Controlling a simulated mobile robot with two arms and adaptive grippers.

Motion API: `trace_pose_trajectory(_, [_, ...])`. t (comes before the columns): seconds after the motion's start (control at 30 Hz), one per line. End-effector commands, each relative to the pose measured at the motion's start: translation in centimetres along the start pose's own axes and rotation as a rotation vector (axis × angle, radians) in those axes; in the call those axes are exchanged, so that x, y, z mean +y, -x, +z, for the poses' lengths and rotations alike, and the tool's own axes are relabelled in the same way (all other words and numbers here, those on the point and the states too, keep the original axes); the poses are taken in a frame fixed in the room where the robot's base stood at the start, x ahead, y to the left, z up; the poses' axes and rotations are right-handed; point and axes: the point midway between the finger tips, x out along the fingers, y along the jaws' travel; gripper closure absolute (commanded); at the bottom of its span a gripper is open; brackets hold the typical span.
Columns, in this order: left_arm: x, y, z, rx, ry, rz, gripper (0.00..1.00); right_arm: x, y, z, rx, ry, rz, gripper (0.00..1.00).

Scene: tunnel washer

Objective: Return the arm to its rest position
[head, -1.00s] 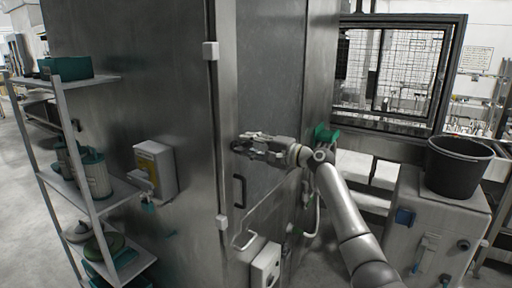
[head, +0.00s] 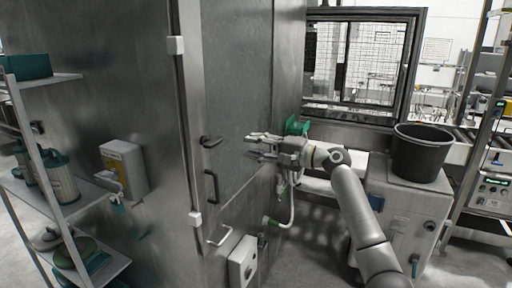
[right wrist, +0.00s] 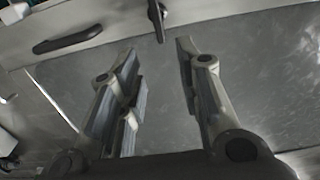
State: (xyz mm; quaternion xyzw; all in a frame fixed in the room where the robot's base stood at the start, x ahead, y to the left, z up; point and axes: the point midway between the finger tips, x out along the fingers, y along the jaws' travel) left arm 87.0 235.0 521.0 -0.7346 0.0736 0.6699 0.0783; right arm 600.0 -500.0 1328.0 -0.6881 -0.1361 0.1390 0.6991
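My right arm (head: 357,205) reaches up from the lower right in the head view. Its gripper (head: 254,146) is in front of the metal cabinet door (head: 240,95), pointing left. In the right wrist view the two fingers (right wrist: 155,75) stand apart with nothing between them, so the gripper is open and empty. A dark door lever (head: 211,141) is just left of the fingertips in the head view. It also shows beyond the fingers in the right wrist view (right wrist: 157,18). The gripper appears apart from it. My left gripper is not in view.
A vertical handle (head: 210,187) is below the lever. A green fitting (head: 296,126) and pale hose (head: 291,206) are close to the right gripper. A black bucket (head: 421,153) stands on a grey cabinet at right. A shelf rack (head: 48,165) is at left.

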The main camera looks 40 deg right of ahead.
Motion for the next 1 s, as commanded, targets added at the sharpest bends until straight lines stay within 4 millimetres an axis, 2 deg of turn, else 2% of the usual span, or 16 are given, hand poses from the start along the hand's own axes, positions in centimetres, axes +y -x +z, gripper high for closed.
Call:
trace_pose_trajectory(0.5, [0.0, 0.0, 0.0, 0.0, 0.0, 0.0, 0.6, 0.1, 0.0, 0.0, 0.001, 0.0, 0.0, 0.68])
trace_pose_trajectory(0.6, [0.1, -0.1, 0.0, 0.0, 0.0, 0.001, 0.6, 1.5, -0.3, -0.4, 0.013, -0.004, 0.018, 0.68])
trace_pose_trajectory(0.67, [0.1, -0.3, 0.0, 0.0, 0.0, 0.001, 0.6, 3.7, -0.7, -0.8, 0.032, -0.005, 0.046, 0.68])
trace_pose_trajectory(0.77, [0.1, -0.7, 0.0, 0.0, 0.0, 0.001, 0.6, 9.5, -1.6, -1.9, 0.08, -0.001, 0.127, 0.68])
trace_pose_trajectory(0.8, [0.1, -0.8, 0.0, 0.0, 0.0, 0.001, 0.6, 12.5, -1.8, -2.3, 0.102, 0.006, 0.17, 0.68])
trace_pose_trajectory(0.87, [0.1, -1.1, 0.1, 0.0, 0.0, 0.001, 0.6, 17.2, -2.0, -2.7, 0.132, 0.021, 0.239, 0.68])
trace_pose_trajectory(0.9, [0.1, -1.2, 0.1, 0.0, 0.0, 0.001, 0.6, 20.3, -2.0, -2.8, 0.15, 0.032, 0.286, 0.68])
trace_pose_trajectory(0.97, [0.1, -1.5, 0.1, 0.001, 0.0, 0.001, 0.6, 24.9, -1.8, -2.8, 0.171, 0.055, 0.359, 0.68])
trace_pose_trajectory(1.0, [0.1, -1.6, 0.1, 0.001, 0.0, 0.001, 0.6, 28.0, -1.6, -2.7, 0.183, 0.072, 0.408, 0.68])
